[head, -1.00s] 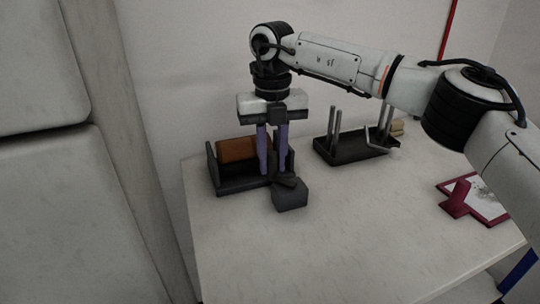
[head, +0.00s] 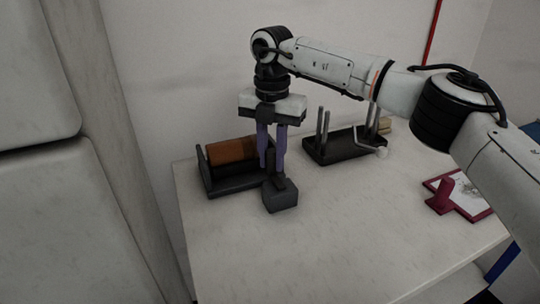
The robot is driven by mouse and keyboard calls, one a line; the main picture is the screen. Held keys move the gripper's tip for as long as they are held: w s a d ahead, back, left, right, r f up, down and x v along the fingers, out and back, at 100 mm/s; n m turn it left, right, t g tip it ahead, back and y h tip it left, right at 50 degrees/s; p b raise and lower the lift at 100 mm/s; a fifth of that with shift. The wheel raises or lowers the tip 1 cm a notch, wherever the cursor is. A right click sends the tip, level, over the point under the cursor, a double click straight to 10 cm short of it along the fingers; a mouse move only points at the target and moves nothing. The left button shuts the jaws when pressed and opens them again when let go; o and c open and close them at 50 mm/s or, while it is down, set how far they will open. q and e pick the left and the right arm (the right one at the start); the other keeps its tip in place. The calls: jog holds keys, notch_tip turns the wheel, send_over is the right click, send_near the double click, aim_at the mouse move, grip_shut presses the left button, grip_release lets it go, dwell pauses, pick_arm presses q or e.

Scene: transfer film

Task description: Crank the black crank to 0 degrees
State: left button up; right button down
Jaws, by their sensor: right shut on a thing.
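The black crank (head: 281,196) is a dark block on an arm at the right end of a dark holder (head: 236,184), near the table's left back. The holder carries a brown roll (head: 233,150). My right gripper (head: 273,168) reaches down from above with its purple fingers shut on the crank's arm, just right of the roll. The fingertips partly hide the joint between crank and holder, and I cannot read the crank's exact angle. My left gripper is not in view.
A second dark holder (head: 335,150) with upright grey posts and a white-ended handle stands at the back right. A magenta frame (head: 473,208) with a picture lies on the right. The table's (head: 330,230) front middle is clear. A wall stands behind.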

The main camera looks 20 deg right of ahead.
dwell(0.4)
jog(key=c, duration=1.5)
grip_release()
jog(key=shift+c, duration=0.2)
jog(key=shift+r, duration=0.1)
notch_tip(320, 180, up, 10)
jog(key=shift+r, duration=0.1)
